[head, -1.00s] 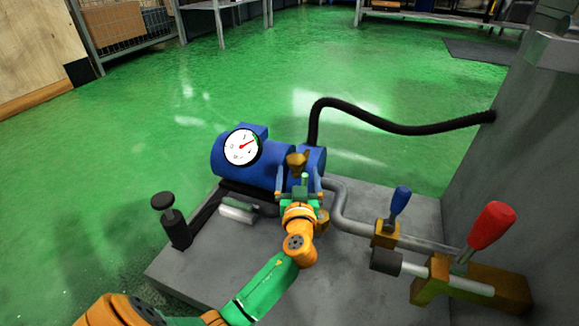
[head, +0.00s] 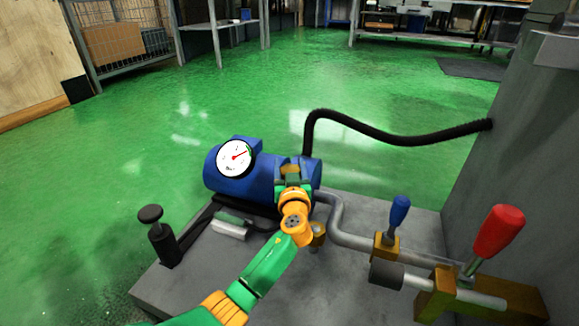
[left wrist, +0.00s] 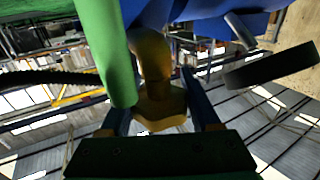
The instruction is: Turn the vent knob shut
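A blue pump body (head: 240,180) with a white dial gauge (head: 236,158) stands on the grey plinth. A brass-coloured knob (head: 290,166), which I take for the vent knob, sits at the pump's right end, mostly covered by my left gripper (head: 291,176) in the head view. In the left wrist view the brass knob (left wrist: 160,103) lies between the two blue fingers of my left gripper (left wrist: 163,115). The fingers look spread, with narrow gaps beside the knob; contact cannot be made out. My right gripper is out of view.
A green rod (left wrist: 108,50) stands close to the left finger. A black-topped post (head: 155,230), a blue-handled lever (head: 398,212) and a red-handled lever (head: 497,232) surround the pump. A black hose (head: 390,130) runs to the grey machine wall (head: 520,130). Green floor beyond is clear.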

